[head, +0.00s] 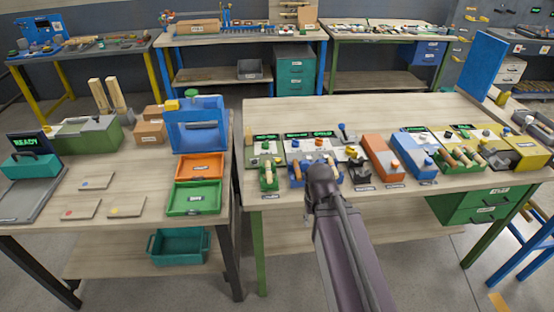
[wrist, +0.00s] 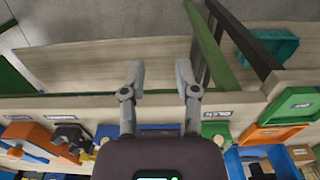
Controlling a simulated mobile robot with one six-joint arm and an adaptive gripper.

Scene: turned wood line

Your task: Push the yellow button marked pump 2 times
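My gripper (wrist: 159,85) is open and empty in the wrist view, its two grey fingers spread above the front edge of the workbench (wrist: 65,108). In the head view my arm reaches over the front edge of the right bench (head: 290,116), and the fingers are hard to make out. A small yellow knob or button (head: 351,151) stands on a panel just behind and right of my arm's end. The word pump cannot be read on any label, so I cannot tell whether this is the marked button. My gripper is apart from it.
A green tray (head: 268,181) and a blue tray (head: 331,179) lie near my arm. An orange box (head: 381,155) and a blue box (head: 413,160) stand to the right, a yellow box (head: 527,153) farther. The bench's back half is clear.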

